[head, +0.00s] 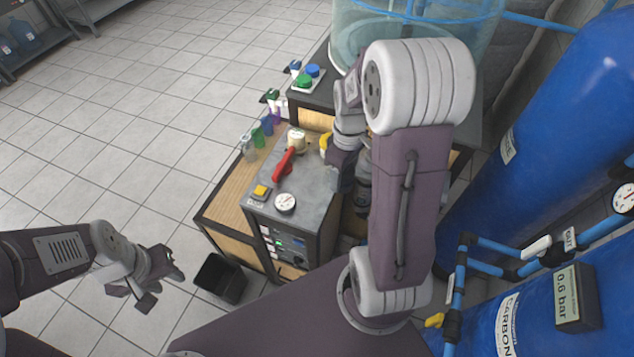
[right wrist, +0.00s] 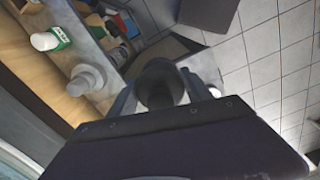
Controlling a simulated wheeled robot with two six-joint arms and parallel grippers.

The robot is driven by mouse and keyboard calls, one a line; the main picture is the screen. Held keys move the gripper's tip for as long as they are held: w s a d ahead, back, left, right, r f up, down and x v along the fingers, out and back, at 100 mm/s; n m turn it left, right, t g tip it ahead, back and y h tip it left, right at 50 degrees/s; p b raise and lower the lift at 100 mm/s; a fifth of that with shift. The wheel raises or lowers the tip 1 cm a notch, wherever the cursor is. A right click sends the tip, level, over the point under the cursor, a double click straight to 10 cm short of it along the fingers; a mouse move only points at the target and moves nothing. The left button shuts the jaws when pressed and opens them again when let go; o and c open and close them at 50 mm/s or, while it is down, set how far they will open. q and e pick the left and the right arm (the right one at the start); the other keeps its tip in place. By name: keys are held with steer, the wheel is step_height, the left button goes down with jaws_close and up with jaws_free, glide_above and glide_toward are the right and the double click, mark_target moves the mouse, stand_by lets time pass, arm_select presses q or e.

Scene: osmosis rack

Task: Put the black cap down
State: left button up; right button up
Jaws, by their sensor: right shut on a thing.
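The black cap (right wrist: 160,83) shows in the right wrist view as a dark round piece between the two fingers of my right gripper (right wrist: 163,92). The gripper is shut on it. In the head view my right gripper (head: 345,172) is beside the right edge of the grey-topped cabinet; my own arm covers part of it, and I cannot make out the cap there. My left gripper (head: 150,283) is empty, its fingers apart, over the floor at the lower left.
The grey cabinet top (head: 312,190) carries a red handle (head: 283,165), a yellow button (head: 261,191) and a gauge (head: 285,203). A black bin (head: 220,278) stands on the floor. Blue tanks (head: 560,130) fill the right side.

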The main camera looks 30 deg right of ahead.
steer(key=w+a+f, duration=0.1)
steer(key=w, duration=0.1)
steer(key=w+a+f, duration=0.1)
steer(key=w+f, duration=0.1)
steer(key=w+a+f+p, duration=0.1)
steer(key=w, duration=0.2)
steer(key=shift+w+a+f, duration=0.1)
steer(key=shift+a+f, duration=0.1)
steer(key=shift+f, duration=0.3)
step_height(320, 180, down, 4)
steer(key=shift+r+p, duration=0.25)
steer(key=shift+p, duration=0.1)
steer(key=shift+f, duration=0.25)
steer(key=o, duration=1.1)
steer(key=shift+o, duration=1.3)
